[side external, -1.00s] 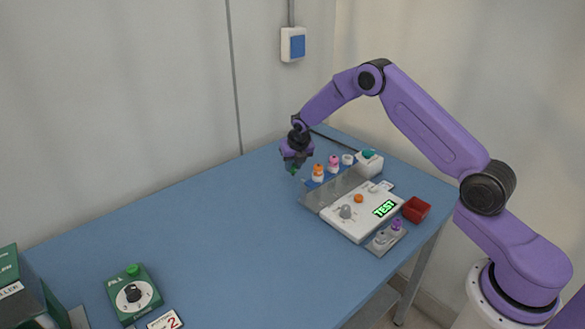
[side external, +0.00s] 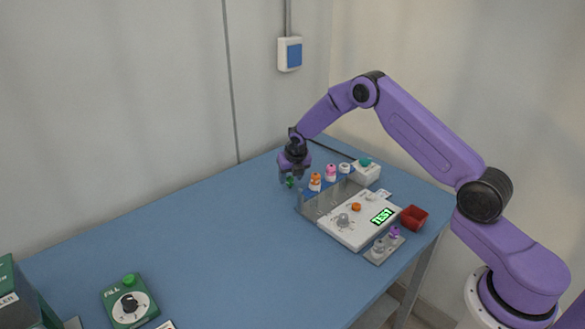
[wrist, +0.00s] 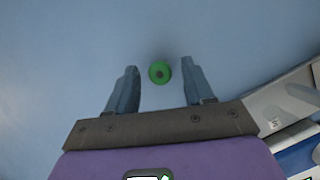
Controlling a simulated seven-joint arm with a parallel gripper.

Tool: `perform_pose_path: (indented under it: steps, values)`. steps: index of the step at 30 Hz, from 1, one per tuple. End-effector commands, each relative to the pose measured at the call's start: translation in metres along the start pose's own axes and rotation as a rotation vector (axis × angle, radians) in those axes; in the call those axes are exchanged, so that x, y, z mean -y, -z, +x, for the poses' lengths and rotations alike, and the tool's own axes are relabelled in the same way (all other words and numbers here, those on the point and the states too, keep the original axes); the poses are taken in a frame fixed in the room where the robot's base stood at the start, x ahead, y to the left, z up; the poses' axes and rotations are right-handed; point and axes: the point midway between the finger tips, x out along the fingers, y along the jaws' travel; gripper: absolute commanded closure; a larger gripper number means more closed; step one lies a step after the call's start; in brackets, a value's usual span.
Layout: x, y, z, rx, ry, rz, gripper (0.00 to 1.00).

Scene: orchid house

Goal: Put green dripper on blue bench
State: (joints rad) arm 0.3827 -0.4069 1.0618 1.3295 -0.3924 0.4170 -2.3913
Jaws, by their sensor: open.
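The green dripper (wrist: 160,72) is seen from above in the wrist view as a round green top with a dark centre. It appears to stand upright on the blue bench (wrist: 50,60). My gripper (wrist: 159,67) is open, with one finger on each side of the dripper and a visible gap to both. In the side view, the dripper (side external: 290,182) is a small green spot under my gripper (side external: 291,178), at the back of the bench (side external: 215,235). Its lower part is hard to make out there.
Right of my gripper are a rack with an orange-topped bottle (side external: 315,181) and a pink-topped bottle (side external: 331,172), and a white device (side external: 355,235) reading TEST. A red bin (side external: 414,218) is farther right. A green dial box (side external: 128,300) stands front left. The middle bench is clear.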

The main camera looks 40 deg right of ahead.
Motion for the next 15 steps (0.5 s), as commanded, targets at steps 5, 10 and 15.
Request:
perform_pose_path:
  steps: [5,10,15]
  values:
    - [-0.001,-0.001,-0.022,0.002,-0.001,0.000,0.48]
    - [-0.001,-0.001,-0.052,0.004,-0.002,-0.001,0.48]
    - [0.000,-0.001,-0.082,0.004,-0.002,0.000,0.48]
